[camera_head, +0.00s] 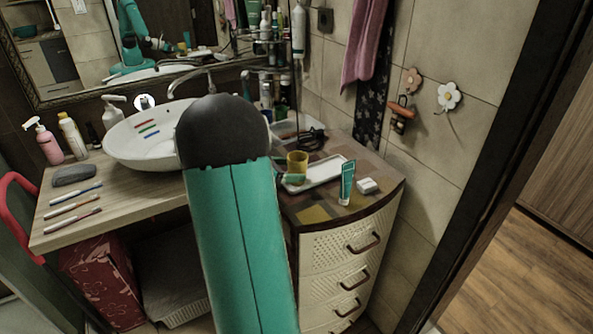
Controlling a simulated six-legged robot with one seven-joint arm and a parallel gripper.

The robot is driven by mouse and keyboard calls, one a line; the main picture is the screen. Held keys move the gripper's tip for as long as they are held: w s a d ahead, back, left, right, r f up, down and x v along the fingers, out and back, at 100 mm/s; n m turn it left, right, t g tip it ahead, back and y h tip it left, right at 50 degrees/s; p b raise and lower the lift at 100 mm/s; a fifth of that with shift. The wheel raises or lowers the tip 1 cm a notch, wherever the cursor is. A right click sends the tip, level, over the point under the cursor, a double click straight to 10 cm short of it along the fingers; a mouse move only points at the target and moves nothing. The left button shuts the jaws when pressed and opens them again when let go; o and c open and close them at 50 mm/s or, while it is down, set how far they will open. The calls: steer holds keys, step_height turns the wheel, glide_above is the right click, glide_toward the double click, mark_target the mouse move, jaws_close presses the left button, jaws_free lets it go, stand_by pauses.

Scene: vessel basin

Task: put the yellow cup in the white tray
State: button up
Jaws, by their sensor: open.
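The yellow cup (297,162) is upright at the left end of the white tray (325,172) on the drawer cabinet's top. Its base is partly covered, so I cannot tell whether it rests in the tray or is just above it. My teal arm with its black joint fills the middle of the view and hides most of my gripper. A small green part that looks like my gripper (291,179) shows just in front of the cup's lower side. The gripper is open, but its fingertips are not clear.
A green tube (347,183) stands at the tray's right, with a small white block (368,186) beside it. A white basin (148,137) is on the wooden counter at left.

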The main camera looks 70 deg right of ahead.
steer(key=v, duration=0.9)
steer(key=w+a+r+m+t+y, duration=0.1)
steer(key=w+a+r+m+t, duration=0.1)
steer(key=a, duration=0.6)
steer(key=w+a+r+m+t+y, duration=0.1)
steer(key=w+a+t, duration=0.15)
steer(key=a, duration=0.45)
steer(key=w+a+r+m+t+y, duration=0.1)
steer(key=w+a+r+m+t, duration=0.1)
steer(key=a, duration=0.6)
steer(key=s+a+m+t+y, duration=0.1)
steer(key=a+m+t+y, duration=0.1)
steer(key=a, duration=1)
steer(key=s+a+r+m+t+y, duration=0.1)
steer(key=a+t+y, duration=0.4)
steer(key=a, duration=0.8)
steer(key=shift+s+a+r+m+t, duration=0.3)
steer(key=shift+s+m+t, duration=0.2)
steer(key=shift+m, duration=0.4)
